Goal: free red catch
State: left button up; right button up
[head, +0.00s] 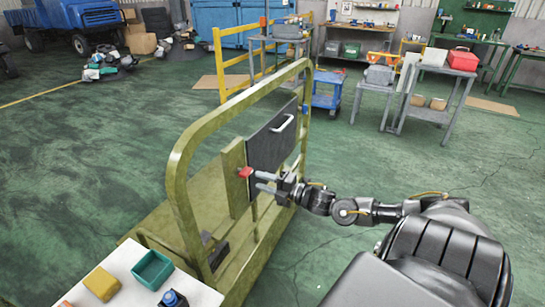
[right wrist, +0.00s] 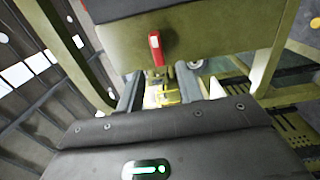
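The red catch (head: 245,172) is a small block on a yellow-green upright beside a dark panel (head: 262,150) with a pale handle (head: 283,129). The panel sits in a yellow-green tubular frame (head: 176,185). My right gripper (head: 260,182) is open, its two grey fingers pointing left toward the catch. In the right wrist view the catch (right wrist: 156,48) is an upright red piece on an olive plate, above and between the spread fingertips (right wrist: 160,82). My left gripper is out of view.
A white table (head: 122,263) at the lower left holds a yellow-orange block (head: 102,283) and a green tray (head: 152,270). Grey stands (head: 440,100) with a red toolbox (head: 463,59) and a blue cart (head: 327,90) stand farther back. Open green floor lies to the right.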

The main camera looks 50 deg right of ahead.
jog(key=shift+v, duration=1.75)
